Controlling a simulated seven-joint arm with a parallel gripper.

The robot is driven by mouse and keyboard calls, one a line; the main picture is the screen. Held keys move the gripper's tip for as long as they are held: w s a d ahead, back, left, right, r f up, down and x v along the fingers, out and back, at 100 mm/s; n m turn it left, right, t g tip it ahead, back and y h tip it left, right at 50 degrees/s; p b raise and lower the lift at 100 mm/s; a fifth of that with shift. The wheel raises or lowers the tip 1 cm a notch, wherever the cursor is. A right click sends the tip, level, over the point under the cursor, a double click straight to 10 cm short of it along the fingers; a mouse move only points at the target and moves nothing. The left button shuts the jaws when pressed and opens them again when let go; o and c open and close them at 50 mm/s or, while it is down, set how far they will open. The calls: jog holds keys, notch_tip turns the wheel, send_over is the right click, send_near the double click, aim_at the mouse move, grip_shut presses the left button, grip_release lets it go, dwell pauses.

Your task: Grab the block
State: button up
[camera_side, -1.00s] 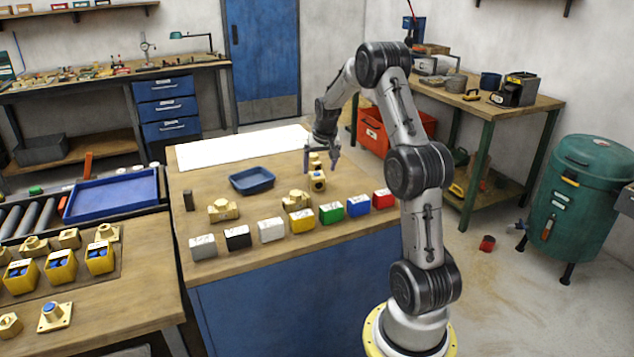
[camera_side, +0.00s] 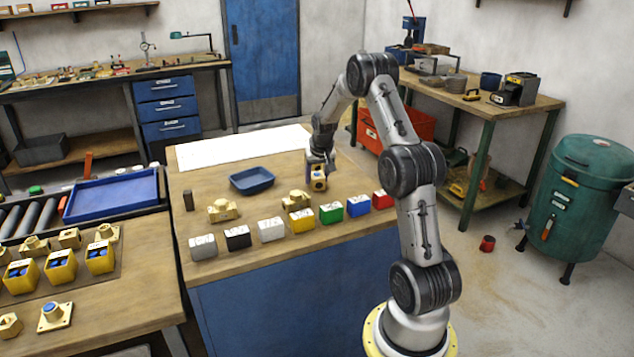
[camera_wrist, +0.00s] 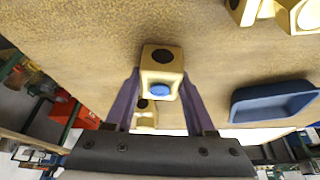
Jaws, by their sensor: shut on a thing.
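A brass-coloured block (camera_side: 318,182) with a dark round hole stands on the wooden bench, right of the blue tray. My gripper (camera_side: 319,174) points down over it, with its fingers at the block's sides. In the wrist view, the block (camera_wrist: 162,60) sits between the two purple-grey fingertips (camera_wrist: 160,82), with a dark hole in one face and a blue disc in another. The gripper is shut on this block. A second brass piece (camera_wrist: 146,113) shows behind it between the fingers; in the side view my gripper hides it. I cannot tell whether the held block is off the bench.
A blue tray (camera_side: 252,180) lies left of the gripper. Brass fittings (camera_side: 223,210) (camera_side: 297,201) stand on the bench. A row of coloured boxes, including green (camera_side: 331,213), blue (camera_side: 358,206) and red (camera_side: 383,199), lines the front edge. A white sheet (camera_side: 240,147) covers the back.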

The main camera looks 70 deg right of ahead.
grip_shut()
jog(key=shift+d+r, duration=0.1)
jog(key=shift+r, duration=0.05)
jog(key=shift+r, duration=0.1)
